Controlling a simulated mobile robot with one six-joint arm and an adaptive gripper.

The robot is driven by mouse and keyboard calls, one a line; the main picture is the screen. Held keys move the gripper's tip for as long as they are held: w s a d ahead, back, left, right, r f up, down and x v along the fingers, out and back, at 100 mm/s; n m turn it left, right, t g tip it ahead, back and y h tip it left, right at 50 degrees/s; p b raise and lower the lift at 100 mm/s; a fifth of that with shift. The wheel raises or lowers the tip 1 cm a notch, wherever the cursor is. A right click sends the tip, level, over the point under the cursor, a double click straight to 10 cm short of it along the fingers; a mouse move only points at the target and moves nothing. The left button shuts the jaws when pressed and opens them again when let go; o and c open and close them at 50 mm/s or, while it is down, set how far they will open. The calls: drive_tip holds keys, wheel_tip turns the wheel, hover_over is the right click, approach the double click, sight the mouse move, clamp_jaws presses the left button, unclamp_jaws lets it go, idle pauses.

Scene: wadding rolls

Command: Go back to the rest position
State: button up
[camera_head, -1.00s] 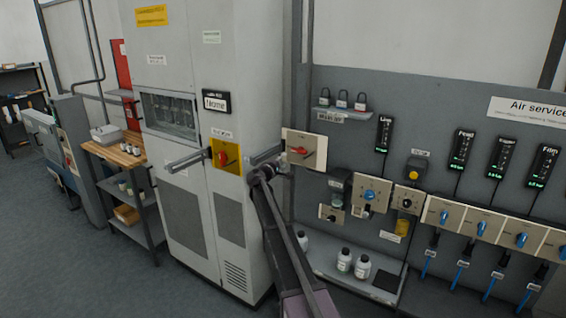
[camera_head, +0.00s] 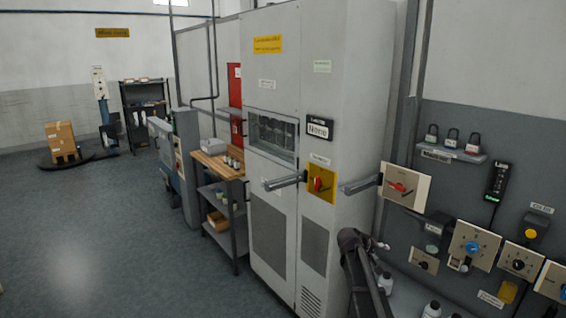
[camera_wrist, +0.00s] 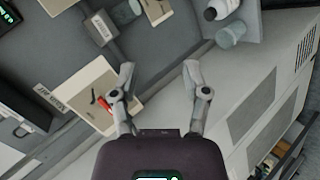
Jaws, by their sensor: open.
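My gripper (camera_wrist: 158,68) is open and empty in the wrist view, its two fingers apart with the shelf and panel behind them. The same kind of plate (camera_wrist: 82,95) shows left of the fingers in the wrist view, partly behind the left finger.
A yellow plate with a red switch (camera_head: 321,184) is on the cabinet, with grey handles sticking out. White bottles (camera_head: 432,309) stand on the low shelf. Padlocks (camera_head: 452,137) sit on a small shelf. A wooden-topped bench (camera_head: 213,164) stands left.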

drive_tip(key=s+a+f+g+y, duration=0.1)
drive_tip(key=s+a+f+y, duration=0.1)
drive_tip(key=s+a, duration=0.3)
drive_tip(key=s+a+f+m+g+y, duration=0.1)
drive_tip(key=s+a, duration=0.5)
drive_tip(key=s, duration=0.8)
drive_tip(key=s+a+f+g+y, duration=0.3)
drive_tip(key=s+a+f+y, duration=0.1)
drive_tip(key=s, duration=0.6)
drive_tip(key=a+y, duration=0.1)
drive_tip(key=y, duration=0.1)
drive_tip(key=shift+a+f+m+y, duration=0.4)
